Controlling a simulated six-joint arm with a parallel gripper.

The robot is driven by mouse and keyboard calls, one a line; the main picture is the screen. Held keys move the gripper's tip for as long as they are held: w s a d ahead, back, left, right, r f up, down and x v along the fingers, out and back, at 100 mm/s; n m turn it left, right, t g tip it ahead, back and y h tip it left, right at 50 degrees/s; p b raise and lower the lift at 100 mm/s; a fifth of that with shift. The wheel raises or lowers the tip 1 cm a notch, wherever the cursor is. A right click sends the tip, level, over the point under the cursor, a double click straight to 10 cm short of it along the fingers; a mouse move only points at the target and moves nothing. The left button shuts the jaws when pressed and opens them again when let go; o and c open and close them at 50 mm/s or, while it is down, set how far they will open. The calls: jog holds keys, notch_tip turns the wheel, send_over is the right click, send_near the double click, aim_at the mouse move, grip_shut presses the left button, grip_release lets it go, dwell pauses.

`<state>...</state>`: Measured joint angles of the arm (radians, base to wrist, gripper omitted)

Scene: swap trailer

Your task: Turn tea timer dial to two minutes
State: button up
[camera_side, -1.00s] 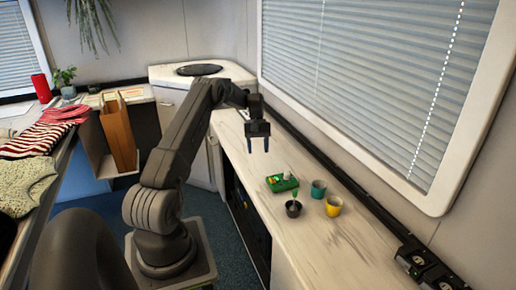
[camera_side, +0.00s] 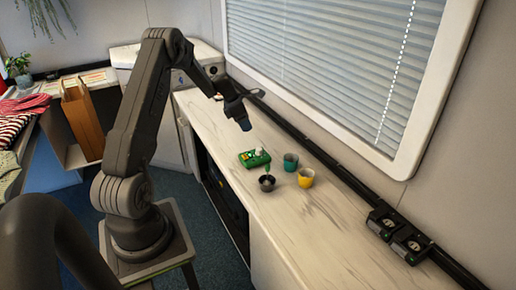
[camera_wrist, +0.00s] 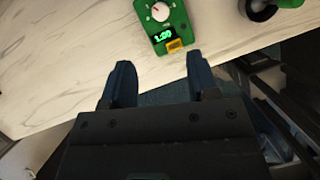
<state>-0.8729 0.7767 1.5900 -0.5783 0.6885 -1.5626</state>
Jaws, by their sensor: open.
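The tea timer (camera_side: 254,159) is a small green box on the marble-look counter, near its middle in the side view. In the wrist view the timer (camera_wrist: 165,27) lies at the top, with a round white dial (camera_wrist: 160,12) bearing a red mark, a green lit display (camera_wrist: 163,36) that seems to read 1:00, and a yellow part at its near corner. My gripper (camera_side: 245,124) is above the counter, behind and above the timer in the side view. In the wrist view my gripper (camera_wrist: 160,75) is open and empty, its blue-grey fingers apart and short of the timer.
A dark bowl (camera_side: 267,183) with a green-handled item stands close to the timer. A teal cup (camera_side: 291,162) and a yellow cup (camera_side: 306,178) stand to its right. A black rail (camera_side: 340,172) runs along the wall. The front counter (camera_side: 340,245) is clear.

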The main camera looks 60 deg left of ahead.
aim_at(259, 149)
jog(key=x, duration=1.3)
jog(key=shift+w+f, duration=0.2)
jog(key=shift+f, duration=0.05)
jog(key=shift+c, duration=0.3)
jog(key=c, duration=0.8)
jog(key=shift+m, duration=0.4)
jog(key=shift+a+m+g+h, duration=0.1)
jog(key=shift+m+g+h, duration=0.3)
jog(key=shift+m, duration=0.9)
jog(key=shift+m+g+h, duration=0.1)
jog(key=shift+m+h, duration=0.5)
jog(key=shift+m, duration=0.7)
jog(key=o, duration=0.9)
jog(key=shift+c, duration=0.2)
